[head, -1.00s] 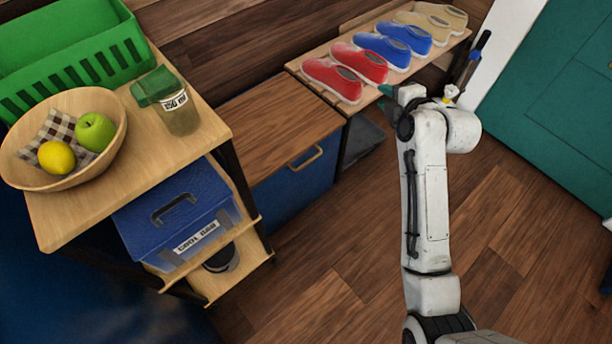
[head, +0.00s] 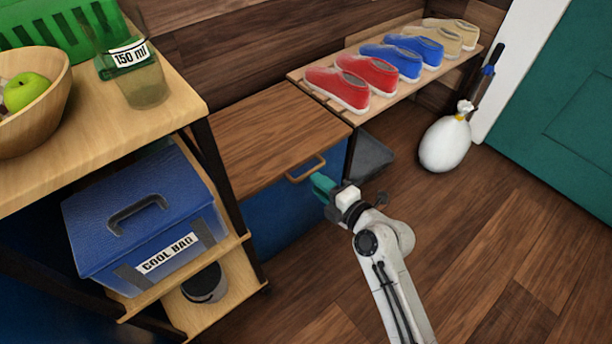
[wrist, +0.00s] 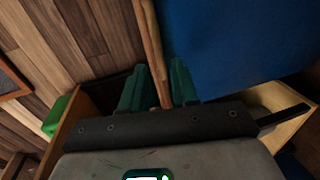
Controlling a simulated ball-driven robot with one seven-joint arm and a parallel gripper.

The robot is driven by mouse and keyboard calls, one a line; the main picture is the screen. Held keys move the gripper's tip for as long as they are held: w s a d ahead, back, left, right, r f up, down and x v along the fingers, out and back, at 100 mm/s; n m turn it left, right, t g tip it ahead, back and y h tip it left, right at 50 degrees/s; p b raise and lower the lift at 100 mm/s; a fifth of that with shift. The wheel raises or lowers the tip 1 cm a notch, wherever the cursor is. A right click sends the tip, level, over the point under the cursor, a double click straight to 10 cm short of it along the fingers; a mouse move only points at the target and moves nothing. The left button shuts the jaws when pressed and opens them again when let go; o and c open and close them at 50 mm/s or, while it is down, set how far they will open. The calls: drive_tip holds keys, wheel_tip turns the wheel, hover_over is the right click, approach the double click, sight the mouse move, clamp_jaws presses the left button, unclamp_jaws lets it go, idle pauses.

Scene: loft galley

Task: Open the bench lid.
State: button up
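The bench (head: 270,135) has a brown wooden lid, shut flat, over a blue front. A wooden bar handle (head: 305,170) sits at the lid's front edge. My gripper (head: 321,185) is just in front of and slightly right of the handle in the head view, its teal fingers near it. In the wrist view, my gripper (wrist: 159,80) has its fingers apart on either side of a thin wooden strip (wrist: 153,50), with small gaps. I cannot tell whether this strip is the handle or the lid edge. The bench's blue front (wrist: 235,45) fills the upper right there.
A shelf unit stands left, with a blue cool bag (head: 145,215), a 150 ml container (head: 140,75) and a fruit bowl (head: 35,105). A shoe rack (head: 385,98) adjoins the bench's right side. A white sack (head: 445,145) sits by the wall; the floor at right is clear.

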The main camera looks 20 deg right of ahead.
sight(307, 176)
drive_tip(key=x, duration=0.6)
drive_tip(key=shift+b, duration=0.4)
clamp_jaws()
